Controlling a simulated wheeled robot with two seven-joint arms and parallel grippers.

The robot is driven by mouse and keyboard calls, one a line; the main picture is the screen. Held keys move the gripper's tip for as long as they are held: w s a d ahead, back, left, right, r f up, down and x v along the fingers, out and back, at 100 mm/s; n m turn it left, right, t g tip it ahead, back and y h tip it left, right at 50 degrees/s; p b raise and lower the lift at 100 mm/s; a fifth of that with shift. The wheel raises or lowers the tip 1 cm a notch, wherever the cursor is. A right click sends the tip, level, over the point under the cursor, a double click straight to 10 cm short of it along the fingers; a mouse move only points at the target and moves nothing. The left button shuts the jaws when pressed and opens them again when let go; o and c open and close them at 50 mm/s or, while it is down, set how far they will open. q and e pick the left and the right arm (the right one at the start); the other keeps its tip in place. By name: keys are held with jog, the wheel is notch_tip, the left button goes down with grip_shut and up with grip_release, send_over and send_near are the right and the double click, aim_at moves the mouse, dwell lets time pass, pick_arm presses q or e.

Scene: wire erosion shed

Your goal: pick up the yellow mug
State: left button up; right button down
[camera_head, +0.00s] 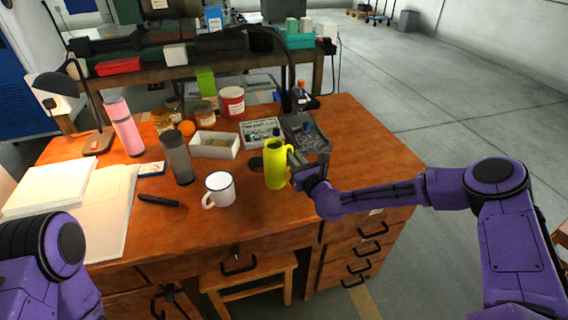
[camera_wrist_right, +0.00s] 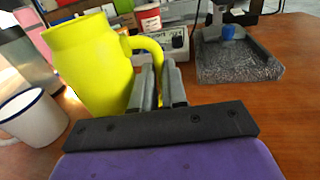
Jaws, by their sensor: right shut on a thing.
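The yellow mug (camera_head: 275,168) is a tall yellow-green vessel with a handle on its right side, near the front right part of the desk. In the right wrist view the yellow mug (camera_wrist_right: 92,62) fills the upper left and looks tilted there. My right gripper (camera_head: 296,160) comes in from the right and is shut on the mug's handle. The wrist view shows the right gripper's fingers (camera_wrist_right: 159,85) together at the handle. I cannot tell whether the mug's base touches the desk. My left arm shows at the lower left, but its gripper is out of view.
A white enamel mug (camera_head: 219,189) stands left of the yellow mug, with a grey bottle (camera_head: 177,158) behind it. A white box (camera_head: 215,145), a grey instrument (camera_head: 262,132) and a dark stone-topped stand (camera_head: 306,138) are behind. The desk (camera_head: 348,150) is bare at right.

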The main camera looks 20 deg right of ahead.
jog(key=shift+r, duration=0.2)
jog(key=shift+r, duration=0.85)
jog(key=s+a+r+b, duration=0.1)
jog(key=s+a+r, duration=0.4)
jog(key=s+r, duration=0.6)
jog(key=shift+a+b+v, duration=0.2)
jog(key=shift+b+v, duration=0.2)
jog(key=shift+v, duration=0.6)
jog(key=shift+a, duration=0.1)
dwell(0.4)
